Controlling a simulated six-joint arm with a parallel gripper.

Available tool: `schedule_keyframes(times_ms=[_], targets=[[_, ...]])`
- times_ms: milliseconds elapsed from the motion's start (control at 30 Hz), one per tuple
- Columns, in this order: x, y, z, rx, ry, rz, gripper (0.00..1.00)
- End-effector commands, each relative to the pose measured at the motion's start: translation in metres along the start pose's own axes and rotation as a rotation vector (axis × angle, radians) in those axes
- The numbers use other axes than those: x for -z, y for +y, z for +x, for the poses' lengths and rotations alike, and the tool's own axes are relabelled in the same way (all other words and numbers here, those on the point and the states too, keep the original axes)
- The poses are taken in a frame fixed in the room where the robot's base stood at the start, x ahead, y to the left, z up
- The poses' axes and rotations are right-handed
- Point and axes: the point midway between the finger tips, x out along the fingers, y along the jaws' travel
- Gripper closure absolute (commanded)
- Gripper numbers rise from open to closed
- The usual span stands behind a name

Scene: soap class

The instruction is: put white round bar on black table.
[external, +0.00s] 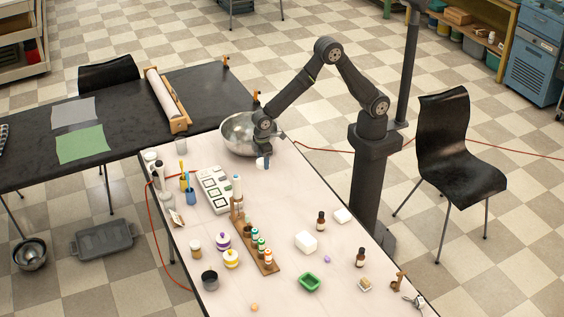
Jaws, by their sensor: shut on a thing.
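My gripper (263,157) points down in front of the large metal bowl, above the far end of the pale table. It is shut on a small whitish thing (260,162), which looks like the white round bar; it is small and partly covered by the fingers. The black table (130,110) stands at the left, beyond the pale table. A grey sheet (74,112) and a green sheet (82,144) lie on it.
The metal bowl (236,128) is close to my gripper. A paper roll on a wooden holder (180,124) stands on the black table's near right part.

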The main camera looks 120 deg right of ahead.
Motion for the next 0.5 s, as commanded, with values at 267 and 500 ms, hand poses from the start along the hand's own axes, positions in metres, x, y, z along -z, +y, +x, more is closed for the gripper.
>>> schedule_keyframes(times_ms=[267,500], targets=[[0.021,-0.031,0.009,0.001,-0.004,-0.004,0.68],[0.040,-0.081,0.042,0.000,-0.004,-0.004,0.68]])
